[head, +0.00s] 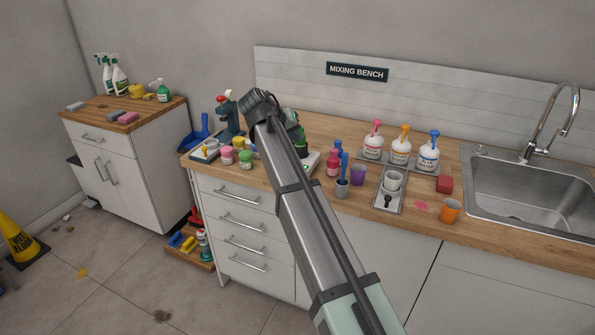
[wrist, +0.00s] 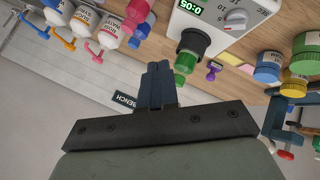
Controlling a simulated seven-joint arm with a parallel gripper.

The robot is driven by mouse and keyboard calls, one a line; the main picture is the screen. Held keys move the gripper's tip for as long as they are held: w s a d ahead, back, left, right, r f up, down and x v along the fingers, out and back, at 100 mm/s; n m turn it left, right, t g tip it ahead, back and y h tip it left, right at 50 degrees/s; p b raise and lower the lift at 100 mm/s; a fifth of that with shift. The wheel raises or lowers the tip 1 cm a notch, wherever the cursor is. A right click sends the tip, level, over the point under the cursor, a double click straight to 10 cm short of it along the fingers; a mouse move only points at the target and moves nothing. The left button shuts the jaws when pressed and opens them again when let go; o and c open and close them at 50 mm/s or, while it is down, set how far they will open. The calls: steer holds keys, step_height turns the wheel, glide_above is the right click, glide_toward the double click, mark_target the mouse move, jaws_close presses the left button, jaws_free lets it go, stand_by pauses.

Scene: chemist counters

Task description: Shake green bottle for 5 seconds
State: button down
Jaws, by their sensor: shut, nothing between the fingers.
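The green bottle (head: 302,143) stands upright at the white mixer (head: 312,162) on the wooden counter, partly hidden behind my arm. In the wrist view the green bottle (wrist: 184,64) sits in the mixer's black cup (wrist: 195,41). The white mixer (wrist: 212,20) has a dial and a lit green display reading 0:05. My gripper (wrist: 157,72) is shut and empty, its dark fingers together beside the green bottle and apart from it in the picture. In the head view my arm hides most of the gripper.
Pink and purple containers (head: 358,174) and pump bottles (head: 401,151) stand right of the mixer. A grey tray (head: 380,201), an orange cup (head: 450,210) and a sink (head: 530,185) lie further right. Small jars (head: 245,158) stand left of my arm. The wall carries a sign (head: 357,72).

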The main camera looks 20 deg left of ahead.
steer(key=shift+f, duration=0.1)
steer(key=shift+f, duration=4.3)
